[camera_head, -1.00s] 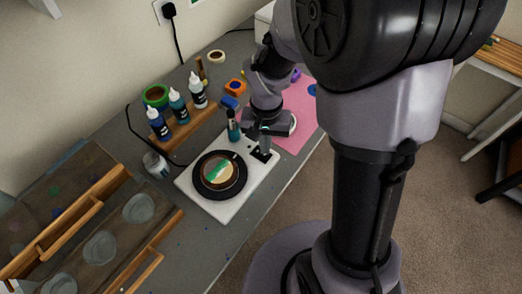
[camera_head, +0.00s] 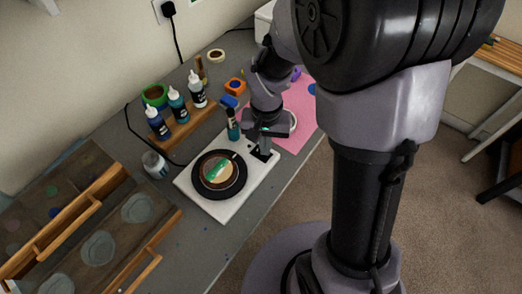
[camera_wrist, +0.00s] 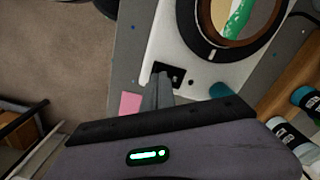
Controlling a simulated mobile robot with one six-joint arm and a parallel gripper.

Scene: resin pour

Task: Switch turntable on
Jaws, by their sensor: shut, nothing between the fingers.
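The turntable has a white base (camera_head: 212,213) and a black round platter (camera_head: 202,189). A round wooden-rimmed piece (camera_head: 206,176) with a green streak lies on the platter. In the wrist view the white base (camera_wrist: 205,70) and platter (camera_wrist: 207,42) show at the top. A small black switch panel (camera_wrist: 178,74) sits near the base's end. My gripper (camera_wrist: 160,82) is shut and empty, with its fingertips pointing down at the panel and hiding part of it. In the head view my gripper (camera_head: 262,152) is over the same end. I cannot tell whether the fingertips touch the switch.
Several bottles (camera_head: 178,105) stand in a wooden rack behind the turntable. A teal bottle (camera_head: 233,130) stands close to my gripper. A jar (camera_head: 154,164) and a wooden tray with cups (camera_head: 138,208) are to the left. A pink mat (camera_head: 298,128) lies to the right.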

